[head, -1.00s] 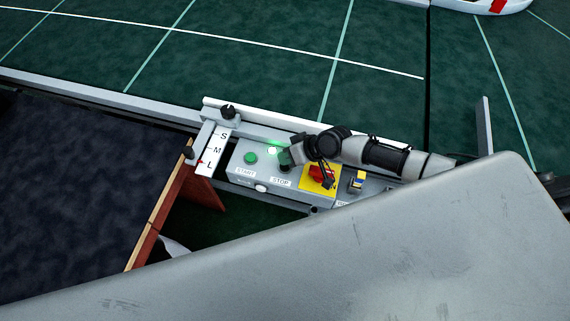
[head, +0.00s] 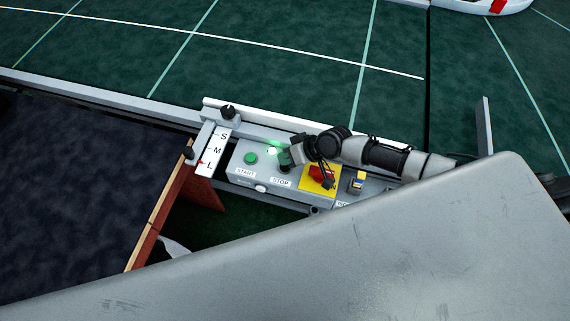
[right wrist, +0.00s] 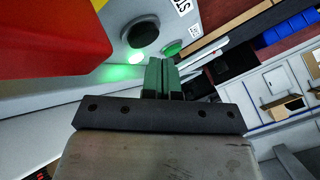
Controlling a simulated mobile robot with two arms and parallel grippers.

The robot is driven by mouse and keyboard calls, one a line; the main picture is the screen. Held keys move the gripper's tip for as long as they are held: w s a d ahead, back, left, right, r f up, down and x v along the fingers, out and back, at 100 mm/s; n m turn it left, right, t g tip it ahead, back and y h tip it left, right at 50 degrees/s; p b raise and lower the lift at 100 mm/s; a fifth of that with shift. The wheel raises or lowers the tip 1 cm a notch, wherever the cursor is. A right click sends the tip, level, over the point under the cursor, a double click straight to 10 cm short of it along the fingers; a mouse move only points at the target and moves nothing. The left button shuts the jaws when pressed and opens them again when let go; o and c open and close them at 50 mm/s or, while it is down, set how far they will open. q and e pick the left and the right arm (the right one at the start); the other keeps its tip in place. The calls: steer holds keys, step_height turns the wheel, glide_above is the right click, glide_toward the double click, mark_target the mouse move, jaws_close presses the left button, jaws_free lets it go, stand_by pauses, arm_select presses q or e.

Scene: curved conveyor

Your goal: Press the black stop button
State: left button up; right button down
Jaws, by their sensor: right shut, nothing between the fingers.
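The black stop button (head: 285,168) sits on the grey control panel above the STOP label, partly covered by my right gripper in the head view. My right gripper (head: 286,156) is right at the button in the head view. In the right wrist view its green fingers (right wrist: 162,76) are together, empty, with their tips below the button in the picture. Contact with the button cannot be told. My left gripper is not in view.
The green START button (head: 250,158) is left of STOP. A lit lamp (head: 272,150) is just behind. A red emergency button (head: 320,173) on a yellow plate and a yellow-blue switch (head: 357,182) are to the right. The dark green conveyor belt (head: 280,75) lies beyond.

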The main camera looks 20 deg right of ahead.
stand_by(0.5)
steer(key=shift+f+b, duration=0.4)
steer(key=shift+b, duration=0.05)
steer(key=shift+f+b, duration=0.45)
stand_by(0.5)
stand_by(0.3)
steer(key=shift+r+p, duration=0.7)
steer(key=shift+r, duration=0.15)
step_height(320, 180, up, 5)
steer(key=p, duration=0.4)
steer(key=shift+r, duration=0.1)
stand_by(0.6)
